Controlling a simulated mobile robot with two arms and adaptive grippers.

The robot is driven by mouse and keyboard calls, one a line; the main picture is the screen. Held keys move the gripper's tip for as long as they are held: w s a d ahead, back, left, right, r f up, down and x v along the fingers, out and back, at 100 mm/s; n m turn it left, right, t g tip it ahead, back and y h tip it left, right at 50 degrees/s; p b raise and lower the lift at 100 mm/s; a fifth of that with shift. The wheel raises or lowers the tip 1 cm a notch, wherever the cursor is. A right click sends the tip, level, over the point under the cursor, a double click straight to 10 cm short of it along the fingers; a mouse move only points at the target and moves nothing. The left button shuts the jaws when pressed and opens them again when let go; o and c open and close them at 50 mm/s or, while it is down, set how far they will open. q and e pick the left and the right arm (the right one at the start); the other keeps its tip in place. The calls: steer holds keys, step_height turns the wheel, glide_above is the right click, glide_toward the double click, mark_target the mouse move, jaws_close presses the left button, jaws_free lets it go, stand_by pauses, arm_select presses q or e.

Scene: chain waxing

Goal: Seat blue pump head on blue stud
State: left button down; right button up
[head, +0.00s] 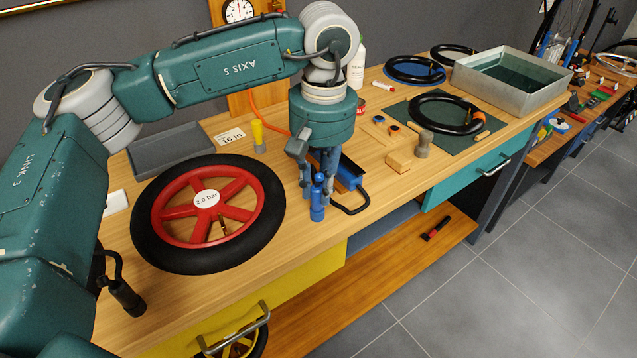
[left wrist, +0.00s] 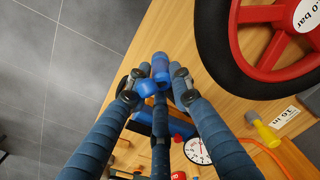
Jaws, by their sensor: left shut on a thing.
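My left gripper (head: 316,200) points down over the bench, to the right of the red wheel. It is shut on the blue pump head (head: 317,212), a short upright blue cylinder with a side part. In the left wrist view the pump head (left wrist: 160,70) sits between the fingertips of my left gripper (left wrist: 156,84). A blue pump body (head: 349,172) with a black loop handle lies just behind and right of the gripper, partly hidden by it. I cannot make out a separate blue stud. My right gripper is not in view.
The red wheel (head: 180,211) with its black tyre lies flat at the left. A yellow-topped piece (head: 258,134) and a grey tray (head: 180,150) stand behind it. A wooden block (head: 398,162), a green mat (head: 462,143) and a metal basin (head: 478,87) are to the right.

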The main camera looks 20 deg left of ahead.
mark_target(321, 188)
arm_select(q)
steer(key=shift+f, duration=0.15)
steer(key=c, duration=1.5)
jaws_free()
steer(key=shift+o, duration=0.2)
step_height(321, 188, up, 12)
steer(key=shift+d, duration=0.25)
